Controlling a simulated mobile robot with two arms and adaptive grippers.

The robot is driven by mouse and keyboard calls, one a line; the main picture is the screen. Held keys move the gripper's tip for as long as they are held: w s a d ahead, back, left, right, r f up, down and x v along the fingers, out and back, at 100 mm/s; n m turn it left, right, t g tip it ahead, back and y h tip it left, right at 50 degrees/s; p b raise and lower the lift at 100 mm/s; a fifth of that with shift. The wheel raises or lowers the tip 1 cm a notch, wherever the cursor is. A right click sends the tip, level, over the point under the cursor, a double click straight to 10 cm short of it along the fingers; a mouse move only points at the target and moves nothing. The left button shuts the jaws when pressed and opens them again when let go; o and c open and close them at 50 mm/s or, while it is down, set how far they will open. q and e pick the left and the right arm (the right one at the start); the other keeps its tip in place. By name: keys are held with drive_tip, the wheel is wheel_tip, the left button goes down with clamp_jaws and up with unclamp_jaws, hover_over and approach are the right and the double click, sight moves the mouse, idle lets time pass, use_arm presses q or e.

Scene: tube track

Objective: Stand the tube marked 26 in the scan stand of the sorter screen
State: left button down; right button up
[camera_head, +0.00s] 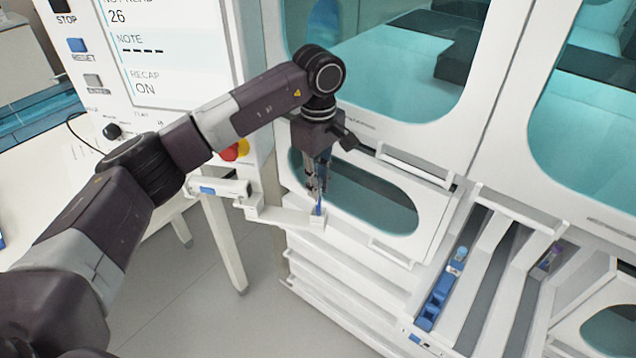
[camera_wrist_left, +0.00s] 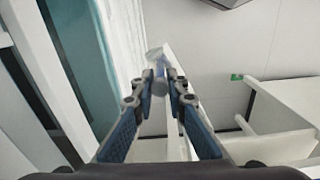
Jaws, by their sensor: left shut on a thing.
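The sorter screen (camera_head: 165,55) shows 26, a dashed note line and RECAP ON. Its scan stand is a white arm with a small block (camera_head: 317,222) at its end. My left gripper (camera_head: 318,188) points down over this block, shut on a slim tube. The tube's blue lower part (camera_head: 319,207) shows just below the fingertips, upright at the block; I cannot tell whether it is seated in it. In the left wrist view the tube's rounded end (camera_wrist_left: 160,87) shows between the fingertips (camera_wrist_left: 160,80). Its number is not readable. My right gripper is out of view.
Blue carriers (camera_head: 436,300), one with a light-capped tube (camera_head: 460,254), sit in a white track at the lower right. A purple-topped item (camera_head: 550,257) lies in another lane. The white cabinet with tinted windows (camera_head: 375,200) is close behind the gripper. Grey floor (camera_head: 215,300) is clear below.

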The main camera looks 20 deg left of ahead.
use_arm(q)
drive_tip(key=shift+f, duration=0.35)
drive_tip(key=c, duration=1.8)
unclamp_jaws()
drive_tip(key=shift+c, duration=0.2)
drive_tip(key=shift+r, duration=0.5)
wheel_tip(320, 180, up, 11)
drive_tip(key=shift+s, duration=0.1)
